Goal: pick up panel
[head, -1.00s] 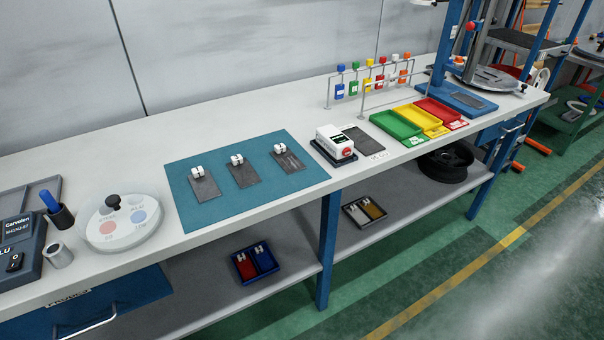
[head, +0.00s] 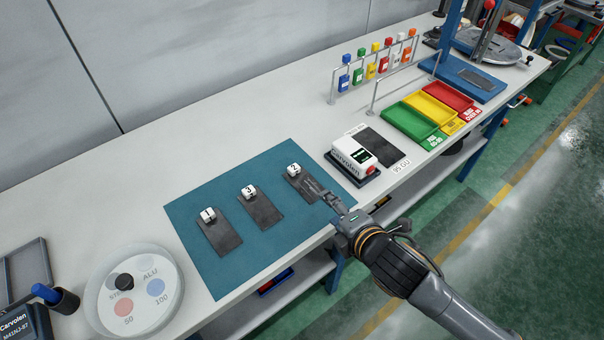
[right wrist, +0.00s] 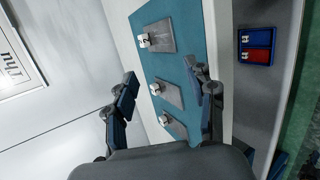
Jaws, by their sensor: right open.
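Three dark grey panels lie flat on a teal mat (head: 215,272), each with a white numbered block at its far end. The left panel (head: 222,238) has a block marked 1. The middle panel (head: 263,212) has a block marked 3. The right panel (head: 299,190) is partly covered by my right gripper (head: 322,192). My right gripper is open and empty, over the near right side of the right panel. In the right wrist view its fingers (right wrist: 165,88) are spread apart, with panels showing between and beyond them. My left gripper is not in view.
Green (head: 408,127), yellow and red trays are farther right. The bench behind the mat is clear.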

